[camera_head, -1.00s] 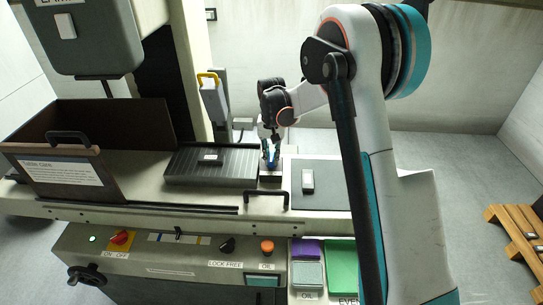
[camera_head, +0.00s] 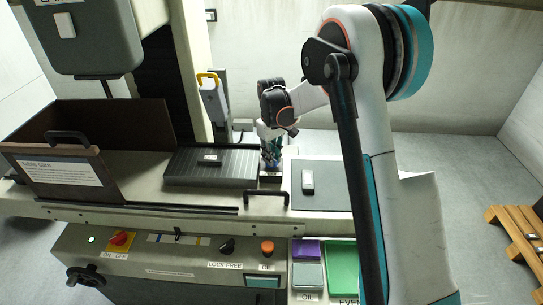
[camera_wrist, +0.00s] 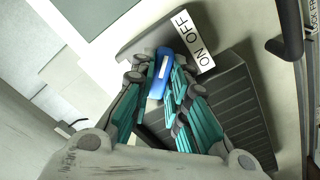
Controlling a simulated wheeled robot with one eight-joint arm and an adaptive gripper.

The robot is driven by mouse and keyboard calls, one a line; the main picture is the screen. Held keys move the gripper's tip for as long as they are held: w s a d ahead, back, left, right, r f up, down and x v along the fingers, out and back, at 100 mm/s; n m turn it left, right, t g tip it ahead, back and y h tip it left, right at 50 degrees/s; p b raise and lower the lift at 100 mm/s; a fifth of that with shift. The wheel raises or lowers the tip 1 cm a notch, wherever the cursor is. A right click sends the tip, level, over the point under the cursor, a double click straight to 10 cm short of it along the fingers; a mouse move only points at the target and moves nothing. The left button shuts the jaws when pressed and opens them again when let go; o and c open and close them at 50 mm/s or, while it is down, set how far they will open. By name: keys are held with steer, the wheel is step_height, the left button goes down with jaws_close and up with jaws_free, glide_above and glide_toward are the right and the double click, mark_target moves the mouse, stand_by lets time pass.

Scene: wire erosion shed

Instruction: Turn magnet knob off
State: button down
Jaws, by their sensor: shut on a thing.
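The magnet knob is a blue bar-shaped handle with a white line, in the wrist view (camera_wrist: 153,84). It sits beside a white "ON OFF" label (camera_wrist: 194,41). My gripper (camera_wrist: 158,73) has its teal fingers on either side of the knob and is shut on it. In the head view my gripper (camera_head: 271,160) points down at the right end of the dark ridged plate (camera_head: 225,163), and the knob cannot be made out there. The ridged plate also shows in the wrist view (camera_wrist: 232,105).
A brown open-topped box (camera_head: 130,120) stands at left on the machine bed. A black bar handle (camera_head: 266,194) rises in front of my gripper. A grey pad (camera_head: 325,196) with a small block (camera_head: 308,182) lies to the right. A yellow-handled part (camera_head: 213,98) stands behind.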

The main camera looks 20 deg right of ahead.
steer(key=shift+n, duration=0.3)
stand_by(0.4)
steer(key=c, duration=1.6)
jaws_free()
steer(key=shift+o, duration=0.2)
step_height(320, 180, up, 12)
steer(key=shift+r, duration=0.1)
